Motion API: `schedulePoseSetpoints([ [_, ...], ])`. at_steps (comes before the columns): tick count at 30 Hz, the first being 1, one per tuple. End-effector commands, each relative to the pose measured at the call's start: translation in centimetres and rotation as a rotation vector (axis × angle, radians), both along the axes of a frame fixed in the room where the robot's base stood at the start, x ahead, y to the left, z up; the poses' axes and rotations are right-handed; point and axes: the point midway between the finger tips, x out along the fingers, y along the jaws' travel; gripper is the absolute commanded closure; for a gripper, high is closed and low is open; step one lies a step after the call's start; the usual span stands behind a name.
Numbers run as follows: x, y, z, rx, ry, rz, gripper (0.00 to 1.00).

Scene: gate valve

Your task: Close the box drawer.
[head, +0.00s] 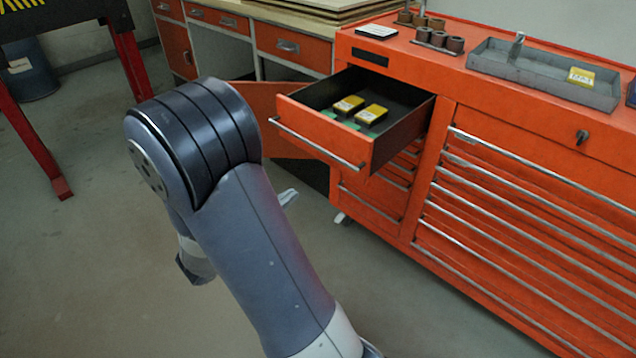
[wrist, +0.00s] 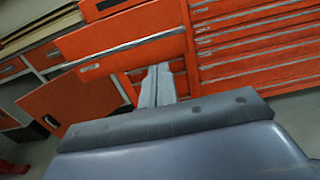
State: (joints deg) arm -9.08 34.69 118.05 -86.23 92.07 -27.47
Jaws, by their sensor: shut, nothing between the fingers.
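The box drawer (head: 318,138) is orange with a long metal handle bar. It stands pulled out of the upper left part of the orange tool cabinet (head: 450,65). Yellow-and-black boxes lie inside it. In the wrist view the drawer front (wrist: 120,45) is at upper left, with its handle along its lower part. My gripper (wrist: 158,72) is shut and empty, and its tips show just below the drawer front. In the head view the gripper (head: 288,196) shows partly behind my arm, below and in front of the drawer. I cannot tell whether it touches the drawer.
Several shut drawers (head: 520,205) fill the cabinet's right side. A grey tray (head: 540,75) and metal cylinders (head: 437,40) stand on its top. An open orange cupboard door (wrist: 60,100) is left of the drawer.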

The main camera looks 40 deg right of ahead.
Motion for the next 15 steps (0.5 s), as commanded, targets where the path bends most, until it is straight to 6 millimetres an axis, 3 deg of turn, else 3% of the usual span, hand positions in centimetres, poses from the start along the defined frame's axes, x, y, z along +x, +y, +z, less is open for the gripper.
schedulePoseSetpoints([
  [15, 0.4, -7.4, 0.1, 0.002, -0.006, -0.01, 1.0],
])
